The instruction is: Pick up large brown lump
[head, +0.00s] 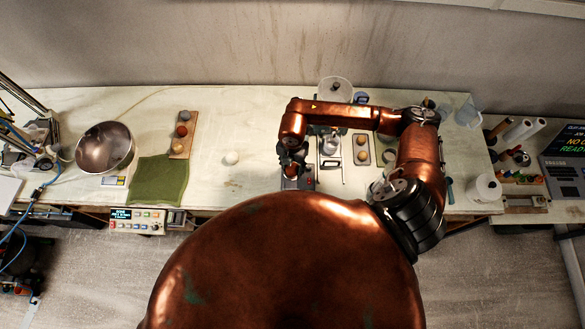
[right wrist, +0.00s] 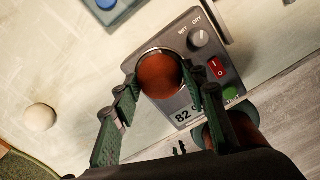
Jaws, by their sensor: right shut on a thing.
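A round reddish-brown lump (right wrist: 160,76) sits at the round metal-rimmed top of a small grey instrument in the right wrist view. My right gripper (right wrist: 158,88) is shut on this lump, one finger on each side of it. In the head view my right gripper (head: 292,164) is low over the instrument (head: 308,184) near the table's front edge, and the arm hides the lump there. I cannot tell whether the lump still touches the instrument. My left gripper is not in view.
A pale ball (head: 232,158) lies on the table to the left. Beyond it are a wooden board (head: 178,147) with several lumps, a green cloth (head: 160,180) and a metal bowl (head: 104,147). A small tray (head: 361,158) with two lumps is to the right.

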